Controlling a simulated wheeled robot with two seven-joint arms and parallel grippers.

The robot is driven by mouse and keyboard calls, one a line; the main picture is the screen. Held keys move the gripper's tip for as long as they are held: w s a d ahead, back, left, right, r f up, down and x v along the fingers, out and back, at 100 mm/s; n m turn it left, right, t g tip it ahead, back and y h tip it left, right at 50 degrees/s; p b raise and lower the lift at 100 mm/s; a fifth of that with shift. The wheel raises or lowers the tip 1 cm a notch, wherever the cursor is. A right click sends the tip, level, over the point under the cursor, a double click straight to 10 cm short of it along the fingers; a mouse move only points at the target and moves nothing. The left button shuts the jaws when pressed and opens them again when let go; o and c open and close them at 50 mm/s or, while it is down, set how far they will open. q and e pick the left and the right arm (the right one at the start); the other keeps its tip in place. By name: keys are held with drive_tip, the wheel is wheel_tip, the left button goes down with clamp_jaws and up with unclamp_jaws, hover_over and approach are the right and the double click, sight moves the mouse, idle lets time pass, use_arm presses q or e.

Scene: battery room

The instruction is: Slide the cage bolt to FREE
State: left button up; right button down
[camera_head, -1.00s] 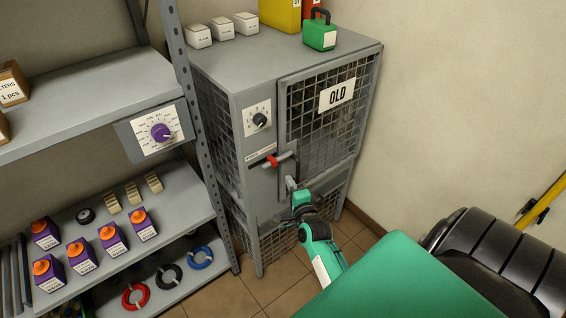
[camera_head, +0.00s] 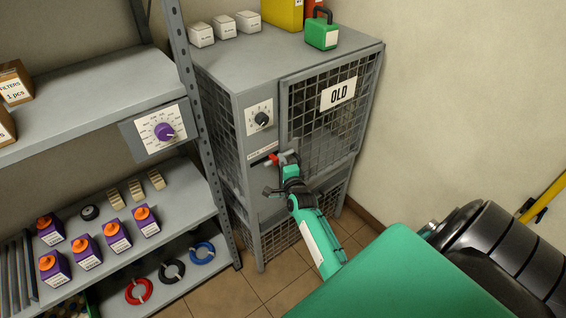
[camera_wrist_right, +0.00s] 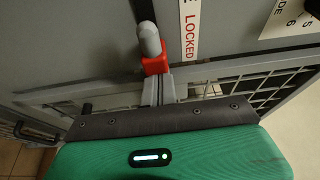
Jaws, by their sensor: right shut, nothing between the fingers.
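The cage bolt shows a red collar (camera_head: 274,158) and a grey rounded knob on the front of the grey cage (camera_head: 262,193). In the right wrist view the bolt's red collar (camera_wrist_right: 155,64) and grey knob (camera_wrist_right: 150,38) lie in line with a dark slot. A strip beside it reads LOCKED (camera_wrist_right: 190,35). My right gripper (camera_head: 288,160) is at the bolt, on its right side. Its shut fingers (camera_wrist_right: 158,90) hold nothing and end right at the red collar; I cannot tell whether they touch. My left gripper is not in view.
A mesh door with an OLD sign (camera_head: 338,94) is right of the bolt. A black dial (camera_head: 261,118) sits above it. A green case (camera_head: 322,33) and white boxes stand on the cage.

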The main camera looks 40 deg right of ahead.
drive_tip(key=a+p, duration=0.1)
drive_tip(key=a, duration=0.5)
drive_tip(key=shift+a+f, duration=0.1)
drive_tip(key=shift+a, duration=0.05)
idle(0.3)
